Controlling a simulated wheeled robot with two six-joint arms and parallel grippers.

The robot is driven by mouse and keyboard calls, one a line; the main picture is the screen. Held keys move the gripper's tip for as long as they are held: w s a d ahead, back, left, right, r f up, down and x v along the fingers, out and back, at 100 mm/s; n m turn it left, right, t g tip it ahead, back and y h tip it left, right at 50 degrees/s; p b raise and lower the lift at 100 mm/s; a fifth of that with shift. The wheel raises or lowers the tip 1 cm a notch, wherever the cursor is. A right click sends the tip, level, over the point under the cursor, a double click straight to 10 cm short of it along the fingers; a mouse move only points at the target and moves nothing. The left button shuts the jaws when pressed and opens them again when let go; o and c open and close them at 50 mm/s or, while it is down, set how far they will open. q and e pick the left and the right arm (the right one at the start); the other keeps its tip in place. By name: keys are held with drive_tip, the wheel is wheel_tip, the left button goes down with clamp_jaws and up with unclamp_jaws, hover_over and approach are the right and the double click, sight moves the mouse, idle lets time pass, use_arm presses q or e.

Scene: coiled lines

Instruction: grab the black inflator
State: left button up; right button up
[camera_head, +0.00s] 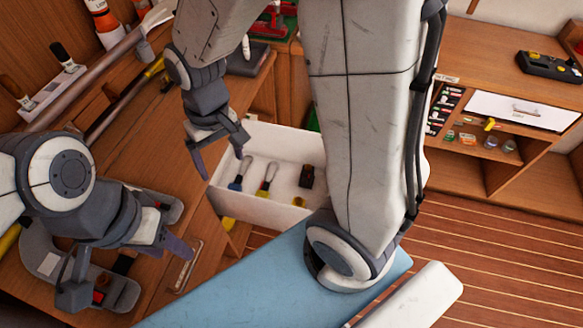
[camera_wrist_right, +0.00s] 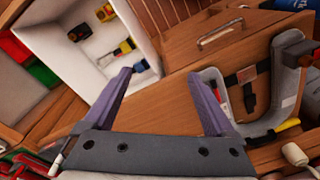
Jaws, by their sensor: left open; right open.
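A small black piece with an orange mark (camera_head: 306,177) lies in the white open bin (camera_head: 265,212). It looks like the black inflator, but it is too small to be sure. A dark piece, likely the same one, shows at the upper left of the right wrist view (camera_wrist_right: 78,33). My right gripper (camera_head: 221,163) is open and empty, left of the bin, with its fingers pointing down. Both its fingers show apart in the right wrist view (camera_wrist_right: 170,88). My left gripper (camera_head: 127,268) is open at the lower left, above a grey U-shaped vest (camera_head: 40,252).
A blue surface (camera_head: 270,285) is in front. A black device (camera_head: 549,65) sits on the right-hand counter. My arm covers the bin's right side.

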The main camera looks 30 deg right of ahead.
drive_tip(key=w+d+f+m+b, duration=0.2)
drive_tip(key=w+d+f+m, duration=0.1)
drive_tip(key=w+d+f, duration=0.4)
drive_tip(key=m+b, duration=0.6)
drive_tip(key=m, duration=0.2)
hover_over(307, 171)
drive_tip(key=shift+h, duration=0.3)
wheel_tip(307, 171, down, 22)
drive_tip(key=shift+d+f, duration=0.1)
drive_tip(key=shift+f, duration=0.05)
drive_tip(key=f, duration=0.4)
drive_tip(key=shift+s+d+f+p, duration=0.15)
drive_tip(key=shift+d+f+p, duration=0.05)
drive_tip(key=shift+f+p, duration=0.2)
drive_tip(key=f, duration=0.4)
drive_tip(key=shift+a+f+p, duration=0.3)
drive_tip(key=shift+p, duration=0.05)
drive_tip(key=shift+f, duration=0.65)
clamp_jaws()
use_arm(q)
wheel_tip(307, 171, down, 8)
drive_tip(key=shift+f, duration=0.15)
drive_tip(key=shift+d, duration=0.1)
use_arm(e)
drive_tip(key=shift+r, duration=0.15)
